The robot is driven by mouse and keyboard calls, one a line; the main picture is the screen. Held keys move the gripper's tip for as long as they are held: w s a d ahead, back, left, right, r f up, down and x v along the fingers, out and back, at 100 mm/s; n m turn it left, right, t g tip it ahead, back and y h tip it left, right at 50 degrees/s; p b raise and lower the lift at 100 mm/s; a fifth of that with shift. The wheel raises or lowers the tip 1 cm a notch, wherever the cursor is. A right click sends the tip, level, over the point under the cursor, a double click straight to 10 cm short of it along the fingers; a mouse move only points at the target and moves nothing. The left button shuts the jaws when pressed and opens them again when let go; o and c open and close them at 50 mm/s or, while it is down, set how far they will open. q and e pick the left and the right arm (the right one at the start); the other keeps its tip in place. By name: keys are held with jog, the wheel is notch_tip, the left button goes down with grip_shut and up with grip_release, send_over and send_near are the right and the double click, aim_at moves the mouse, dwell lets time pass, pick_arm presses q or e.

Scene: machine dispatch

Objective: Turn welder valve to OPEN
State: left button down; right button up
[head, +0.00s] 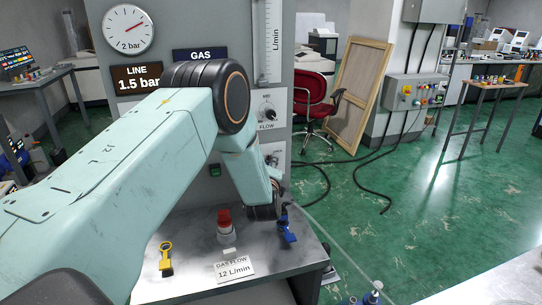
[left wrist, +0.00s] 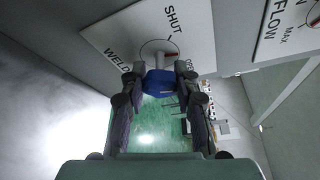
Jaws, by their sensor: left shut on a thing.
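The welder valve plate (left wrist: 118,28) is white, with SHUT and part of WELD readable in the left wrist view. Other letters are partly hidden by a finger. A round valve hub with a red pointer (left wrist: 172,54) sits on it; the pointer lies to the right, not toward SHUT. My left gripper (left wrist: 160,83) is shut on a blue handle (left wrist: 158,88) in front of the hub. In the head view my left arm hides most of the plate and the fingers are not clear. My right gripper is not in view.
On the grey bench (head: 190,230) stand a yellow-handled item (head: 166,258), a red-topped item (head: 224,218), a blue item (head: 287,228) close to my left wrist, and a GAS FLOW 12 L/min card (head: 234,269). A FLOW knob plate (head: 268,108) is above the valve.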

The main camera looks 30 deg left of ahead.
pick_arm(q)
jog(key=m+g+p, duration=0.1)
jog(key=m+p, duration=0.1)
jog(key=p, duration=0.1)
jog(key=shift+r+m+g, duration=0.1)
jog(key=shift+m+g, duration=0.2)
jog(key=shift+m+g+p, duration=0.6)
jog(key=shift+m+p, duration=0.5)
jog(key=shift+p, duration=0.1)
jog(key=c, duration=1)
grip_release()
jog(key=v, duration=1.2)
jog(key=shift+d+f, duration=0.15)
jog(key=shift+f, duration=0.05)
